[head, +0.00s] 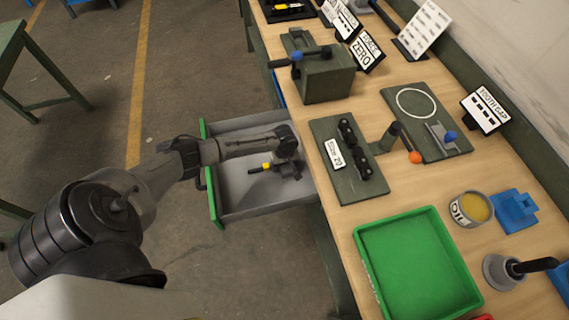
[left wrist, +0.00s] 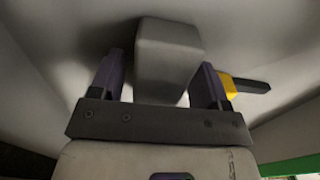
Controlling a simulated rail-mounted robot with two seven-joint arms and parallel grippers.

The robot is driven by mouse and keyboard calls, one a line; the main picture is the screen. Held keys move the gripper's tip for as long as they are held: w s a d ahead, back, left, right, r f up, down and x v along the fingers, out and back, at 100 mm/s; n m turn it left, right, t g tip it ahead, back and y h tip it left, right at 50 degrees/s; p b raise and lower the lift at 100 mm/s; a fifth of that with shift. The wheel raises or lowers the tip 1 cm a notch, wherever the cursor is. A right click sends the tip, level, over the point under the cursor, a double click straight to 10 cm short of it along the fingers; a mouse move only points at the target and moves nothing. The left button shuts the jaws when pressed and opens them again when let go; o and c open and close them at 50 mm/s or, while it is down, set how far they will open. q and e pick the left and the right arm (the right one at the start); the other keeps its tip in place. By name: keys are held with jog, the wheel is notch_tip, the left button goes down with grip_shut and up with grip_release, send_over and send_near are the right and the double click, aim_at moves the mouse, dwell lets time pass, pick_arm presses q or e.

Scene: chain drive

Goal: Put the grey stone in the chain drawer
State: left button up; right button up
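The chain drawer (head: 245,198) is pulled out from the bench, with a green front and a grey inside. My left gripper (head: 288,167) is down inside the drawer, near its bench end. In the left wrist view the grey stone (left wrist: 167,55), a smooth block, stands between the two fingers of my left gripper (left wrist: 160,85). A gap shows between the stone and the left finger; the right finger is very close to it, and contact there is unclear. I cannot make out the stone in the head view. My right gripper is not in view.
A black and yellow object (head: 266,167) is beside the left gripper in the drawer; it also shows in the left wrist view (left wrist: 245,85). The bench above holds a green tray (head: 362,262), a dark plate with chain parts (head: 345,185) and an oil tin (head: 460,212).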

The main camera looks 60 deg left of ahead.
pick_arm(q)
notch_tip(320, 180, up, 12)
jog(key=p, duration=0.4)
jog(key=s+d+f+m+t+h, duration=0.1)
jog(key=s+d+f+m, duration=0.1)
jog(key=s+d+m, duration=0.5)
jog(key=s+d+f+m, duration=0.1)
jog(key=s+d+m, duration=0.15)
jog(key=d, duration=0.75)
jog(key=s+d+r+m+t, duration=0.1)
jog(key=s+r+m, duration=0.1)
jog(key=s, duration=0.2)
jog(key=s+d+r+m, duration=0.2)
jog(key=s+r, duration=0.1)
jog(key=s, duration=0.2)
jog(key=s+d+r+m+t, duration=0.1)
jog(key=s+d+r+m, duration=0.1)
jog(key=s, duration=0.3)
jog(key=shift+r+m+t+y, duration=0.3)
jog(key=shift+r+y, duration=0.1)
jog(key=shift+r, duration=0.2)
